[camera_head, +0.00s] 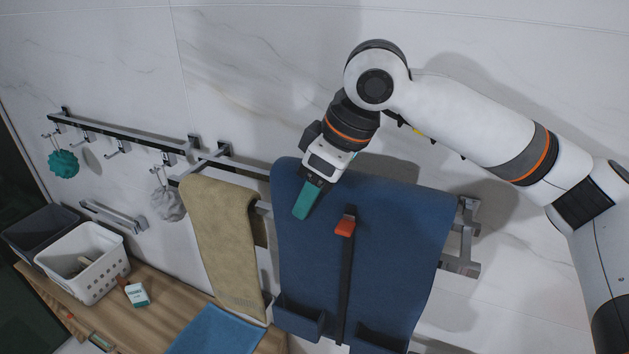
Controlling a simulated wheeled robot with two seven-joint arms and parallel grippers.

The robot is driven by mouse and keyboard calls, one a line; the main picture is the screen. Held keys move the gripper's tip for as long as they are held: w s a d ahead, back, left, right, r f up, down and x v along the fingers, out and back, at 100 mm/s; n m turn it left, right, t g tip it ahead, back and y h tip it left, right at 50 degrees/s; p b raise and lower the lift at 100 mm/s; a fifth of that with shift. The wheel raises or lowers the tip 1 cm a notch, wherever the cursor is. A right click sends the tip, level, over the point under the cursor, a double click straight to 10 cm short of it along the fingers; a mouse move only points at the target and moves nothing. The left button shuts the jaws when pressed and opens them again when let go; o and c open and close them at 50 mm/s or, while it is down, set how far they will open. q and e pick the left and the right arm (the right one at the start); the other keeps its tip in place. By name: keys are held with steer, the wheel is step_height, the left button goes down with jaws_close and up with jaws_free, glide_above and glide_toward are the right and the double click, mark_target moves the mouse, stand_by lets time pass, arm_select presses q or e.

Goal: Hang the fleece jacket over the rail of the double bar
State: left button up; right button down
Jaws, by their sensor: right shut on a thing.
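The blue fleece jacket (400,215) hangs spread flat in front of the wall, with a dark strip down its middle, a red tab near the top of that strip and two pockets low down. Its top edge lies at the double bar (466,225), whose metal end shows at the jacket's right. The jacket hides most of the rail, so I cannot tell how far it goes over. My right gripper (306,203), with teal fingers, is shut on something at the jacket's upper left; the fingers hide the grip. My left gripper is out of view.
A tan towel (222,240) hangs just left of the jacket. A hook rail (120,133) with a teal puff (63,164) and a grey puff (167,204) is further left. A white basket (85,262), a dark bin (40,230) and a blue cloth (215,332) are below on wood.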

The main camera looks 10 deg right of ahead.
steer(key=shift+f+b, duration=1.3)
steer(key=shift+f, duration=2.5)
steer(key=shift+c, duration=2.4)
jaws_free()
steer(key=shift+f, duration=0.1)
